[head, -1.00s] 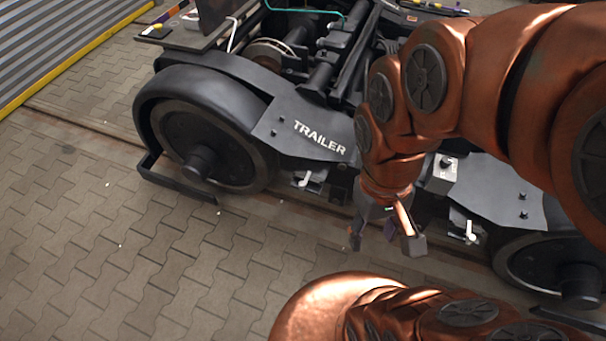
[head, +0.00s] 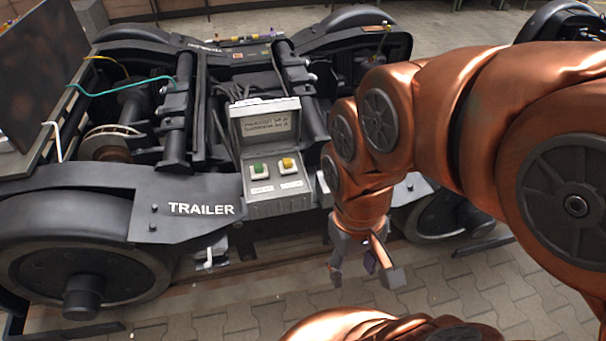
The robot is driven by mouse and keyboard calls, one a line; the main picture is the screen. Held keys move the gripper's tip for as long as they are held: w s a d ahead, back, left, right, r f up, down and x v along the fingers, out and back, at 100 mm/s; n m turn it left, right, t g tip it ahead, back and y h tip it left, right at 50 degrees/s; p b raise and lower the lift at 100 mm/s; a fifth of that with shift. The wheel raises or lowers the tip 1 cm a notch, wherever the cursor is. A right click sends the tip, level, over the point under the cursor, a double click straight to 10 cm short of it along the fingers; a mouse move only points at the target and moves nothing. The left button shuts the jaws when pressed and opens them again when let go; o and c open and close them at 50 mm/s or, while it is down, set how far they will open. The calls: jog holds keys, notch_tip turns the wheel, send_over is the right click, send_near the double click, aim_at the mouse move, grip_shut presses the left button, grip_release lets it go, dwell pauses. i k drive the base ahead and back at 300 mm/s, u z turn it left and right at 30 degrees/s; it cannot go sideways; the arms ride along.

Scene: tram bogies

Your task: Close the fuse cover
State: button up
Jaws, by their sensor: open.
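A grey box with a raised lid, which looks like the fuse cover (head: 264,120), sits on the side of the trailer bogie in the head view. The lid stands open, tilted back, with a printed label on its inner face. The box's panel (head: 280,204) below it shows a green button and a yellow button. My gripper (head: 368,279) is open and empty, pointing down, to the right of the box and lower than it. It is apart from the lid. The lid's back is hidden.
The trailer bogie (head: 180,208) fills the left and middle, with a large wheel (head: 82,262) at front left and another at right. A teal cable (head: 120,83) runs across its top. Paved floor (head: 480,290) lies clear in front at the right.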

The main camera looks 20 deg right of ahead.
aim_at(259, 126)
jog(key=k, duration=0.6)
jog(key=u, duration=0.5)
jog(key=i, duration=1.45)
